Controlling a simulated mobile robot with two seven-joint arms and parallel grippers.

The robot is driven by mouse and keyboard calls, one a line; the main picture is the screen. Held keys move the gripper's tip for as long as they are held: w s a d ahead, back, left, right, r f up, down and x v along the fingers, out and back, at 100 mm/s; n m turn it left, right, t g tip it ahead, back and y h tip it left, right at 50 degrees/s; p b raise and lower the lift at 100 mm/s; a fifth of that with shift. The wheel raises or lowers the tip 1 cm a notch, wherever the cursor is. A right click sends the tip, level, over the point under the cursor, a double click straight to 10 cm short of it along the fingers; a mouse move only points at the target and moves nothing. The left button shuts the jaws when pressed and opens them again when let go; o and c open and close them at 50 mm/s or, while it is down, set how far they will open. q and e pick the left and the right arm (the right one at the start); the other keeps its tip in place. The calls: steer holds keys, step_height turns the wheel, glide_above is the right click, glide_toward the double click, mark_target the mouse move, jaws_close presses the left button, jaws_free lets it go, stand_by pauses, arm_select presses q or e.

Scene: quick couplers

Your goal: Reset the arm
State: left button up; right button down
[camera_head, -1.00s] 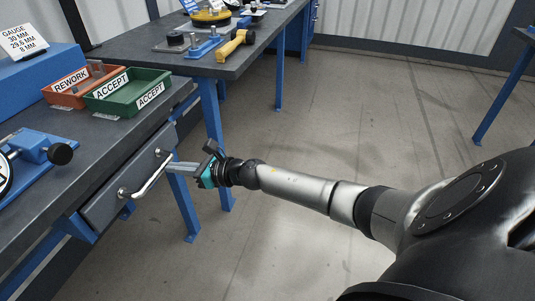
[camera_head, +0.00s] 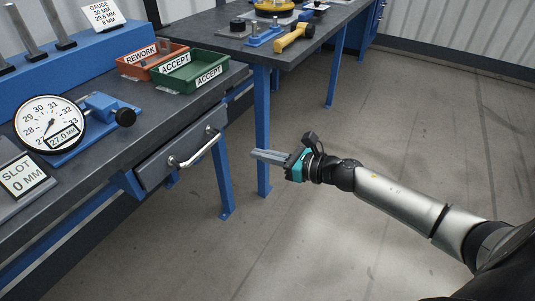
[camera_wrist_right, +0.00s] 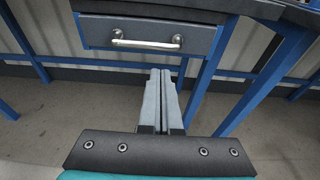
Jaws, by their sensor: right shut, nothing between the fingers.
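My right gripper (camera_head: 268,156) is shut and empty, held in the air in front of the workbench, to the right of the drawer handle and apart from it. In the right wrist view its two grey fingers (camera_wrist_right: 160,98) lie together, pointing towards the drawer. The drawer (camera_head: 182,158) sits under the bench top and looks closed. Its silver bar handle (camera_head: 197,151) also shows in the right wrist view (camera_wrist_right: 146,44), beyond the fingertips. My left gripper is not in view.
On the bench stand a dial gauge (camera_head: 47,125), an orange REWORK tray (camera_head: 152,60) and a green ACCEPT tray (camera_head: 190,73). A second table (camera_head: 290,58) with a yellow-handled tool (camera_head: 295,37) stands behind. Blue legs (camera_head: 262,130) rise near my gripper. The floor to the right is clear.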

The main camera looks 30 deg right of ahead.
steer(key=shift+s+d+r, duration=0.15)
steer(key=shift+s+d, duration=0.25)
steer(key=shift+s, duration=0.2)
